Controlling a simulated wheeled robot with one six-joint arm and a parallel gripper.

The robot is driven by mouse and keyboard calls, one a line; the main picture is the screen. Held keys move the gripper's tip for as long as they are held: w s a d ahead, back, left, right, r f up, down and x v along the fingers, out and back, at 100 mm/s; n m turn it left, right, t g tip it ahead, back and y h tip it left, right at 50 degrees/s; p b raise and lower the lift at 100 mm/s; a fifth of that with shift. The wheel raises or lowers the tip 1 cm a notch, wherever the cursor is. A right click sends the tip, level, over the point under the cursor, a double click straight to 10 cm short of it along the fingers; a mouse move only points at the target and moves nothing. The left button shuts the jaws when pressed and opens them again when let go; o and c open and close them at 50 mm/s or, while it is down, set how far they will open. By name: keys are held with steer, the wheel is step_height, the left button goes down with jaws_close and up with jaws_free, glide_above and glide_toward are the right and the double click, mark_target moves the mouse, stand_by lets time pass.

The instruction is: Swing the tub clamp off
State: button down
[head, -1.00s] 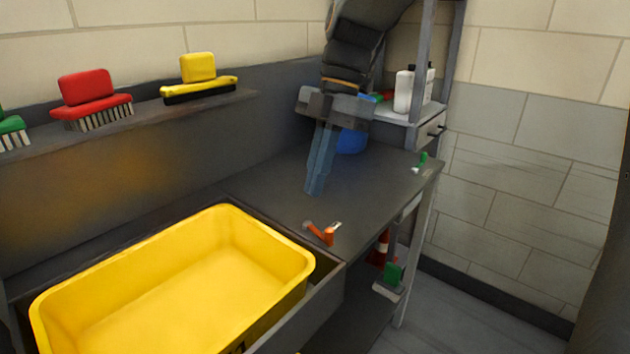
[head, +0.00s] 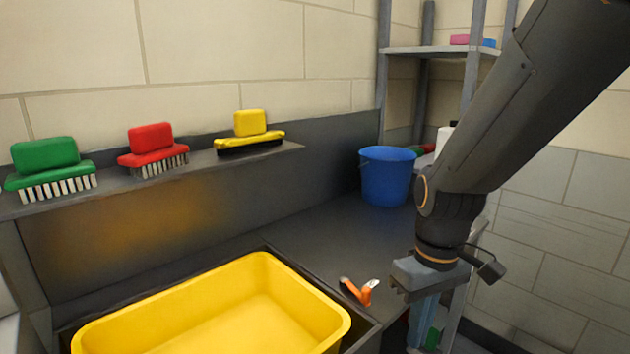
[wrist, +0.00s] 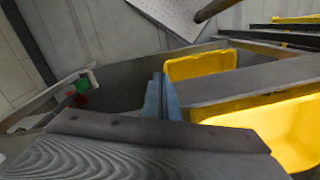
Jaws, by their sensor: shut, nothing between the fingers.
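The tub clamp (head: 366,295), a small orange-handled piece with a grey end, sits on the dark bench by the tub's right corner. The yellow tub (head: 262,270) is set in the bench beside it. My gripper (head: 418,335) is to the right of the clamp, apart from it, pointing down at the bench's front side. Its blue fingers are together and empty; they also show in the wrist view (wrist: 160,90). I cannot make out the clamp in the wrist view, where yellow tub surfaces (wrist: 275,125) lie right of the fingers.
A blue bucket (head: 387,177) stands at the back of the bench. Green (head: 48,170), red (head: 152,152) and yellow (head: 249,133) brushes sit on the wall ledge. A shelf rack (head: 430,50) rises behind my arm. The bench between bucket and clamp is clear.

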mark_target(350, 285)
steer(key=a+r+m+p, duration=0.2)
steer(key=m, duration=0.1)
steer(key=w+a+r+m+h+p, duration=0.1)
steer(key=a+r+m+p, duration=0.1)
steer(key=m, duration=0.2)
steer(key=a+r+m+h+p, duration=0.1)
steer(key=a+r+m+p, duration=0.1)
steer(key=a+m, duration=0.1)
steer(key=shift+w+a+m, duration=0.1)
steer(key=shift+w+m, duration=0.3)
steer(key=shift+m, duration=0.3)
steer(key=w+a+r+m+t+h+p, duration=0.2)
steer(key=a+r+m+p, duration=0.4)
steer(key=a, duration=0.4)
steer(key=shift+m, duration=0.7)
steer(key=w+d+f+p, duration=0.1)
steer(key=f, duration=0.1)
steer(key=d+f+p, duration=0.1)
steer(key=d+f, duration=0.1)
steer(key=f, duration=0.1)
steer(key=w+d+f+p, duration=0.1)
steer(key=d+f, duration=0.1)
steer(key=shift+w+d+f, duration=0.15)
steer(key=shift+w+f, duration=0.1)
steer(key=shift+w, duration=0.05)
steer(key=shift+w+d+f, duration=0.1)
steer(key=shift+w+d, duration=0.15)
steer(key=shift+d, duration=0.2)
